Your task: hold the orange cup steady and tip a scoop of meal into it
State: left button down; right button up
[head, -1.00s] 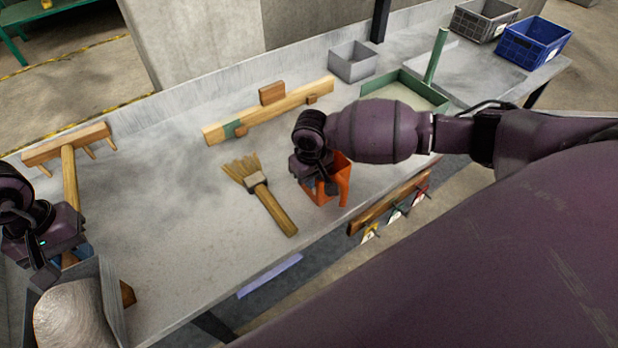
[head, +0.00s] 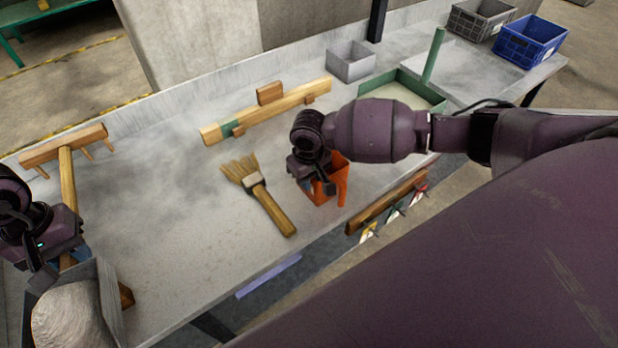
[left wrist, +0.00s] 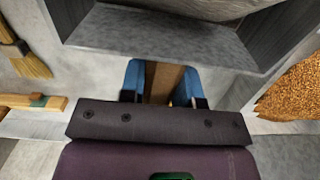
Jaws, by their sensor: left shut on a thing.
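The orange cup (head: 341,183) stands near the front edge of the grey table in the head view. My right gripper (head: 318,186) is down at it, over its left side, and hides much of it; whether its fingers are closed on the cup cannot be seen. My left gripper (head: 48,268) is at the lower left, far from the cup. In the left wrist view its blue fingers (left wrist: 160,84) are shut on the brown scoop handle (left wrist: 162,80). The grey scoop (head: 112,305) holds a pale heap of meal (head: 72,318).
A brush (head: 262,195) lies between scoop and cup. A wooden rake (head: 68,180) lies at left, and a wooden bar (head: 268,112) behind. A grey box (head: 350,62) and green-edged tray (head: 385,80) stand farther back. Brown grain (left wrist: 292,88) shows in the left wrist view.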

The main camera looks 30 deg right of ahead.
jog(key=shift+o, duration=1.1)
jog(key=shift+r, duration=0.15)
